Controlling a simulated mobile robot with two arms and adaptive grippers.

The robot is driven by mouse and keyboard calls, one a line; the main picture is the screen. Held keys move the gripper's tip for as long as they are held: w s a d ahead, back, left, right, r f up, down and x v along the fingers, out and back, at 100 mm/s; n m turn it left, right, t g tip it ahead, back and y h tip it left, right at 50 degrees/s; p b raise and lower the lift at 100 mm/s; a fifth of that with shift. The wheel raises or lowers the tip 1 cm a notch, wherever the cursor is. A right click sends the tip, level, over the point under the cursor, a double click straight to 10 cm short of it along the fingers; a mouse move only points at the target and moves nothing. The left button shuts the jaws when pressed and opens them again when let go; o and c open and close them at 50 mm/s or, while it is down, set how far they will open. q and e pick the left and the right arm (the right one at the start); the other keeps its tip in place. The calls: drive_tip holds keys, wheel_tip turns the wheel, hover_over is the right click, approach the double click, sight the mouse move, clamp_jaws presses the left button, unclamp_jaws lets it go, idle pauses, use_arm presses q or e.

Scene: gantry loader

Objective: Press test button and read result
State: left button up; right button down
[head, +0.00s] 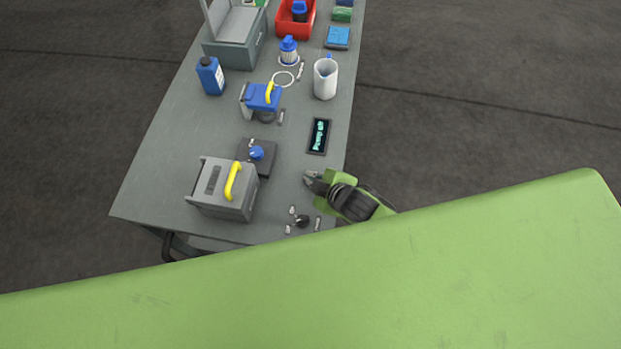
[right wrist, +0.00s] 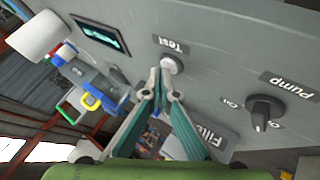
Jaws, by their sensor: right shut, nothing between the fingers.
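The test button (right wrist: 172,64), a pale round cap beside a "Test" label, is on the grey table surface in the right wrist view. My right gripper (right wrist: 163,84) is shut and empty, its fingertips right at the button; I cannot tell whether they touch. In the head view my right gripper (head: 309,179) is over the table's right edge and the button is not distinguishable there. The dark display (head: 319,136) beyond it shows cyan text that looks like "Pump ok"; it also appears in the right wrist view (right wrist: 100,36). My left gripper is not in view.
A black pump knob (head: 303,221) is near the table's front edge. A grey box with a yellow handle (head: 213,189), a blue-knobbed plate (head: 268,163), a blue pump-like unit (head: 263,98) and a white jug (head: 326,82) stand around. My green body covers the foreground.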

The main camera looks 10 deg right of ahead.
drive_tip(key=shift+f, duration=0.3)
idle(0.4)
drive_tip(key=shift+r+p, duration=0.85)
drive_tip(key=shift+p, duration=0.1)
wheel_tip(320, 180, up, 5)
drive_tip(key=p, duration=0.5)
idle(0.6)
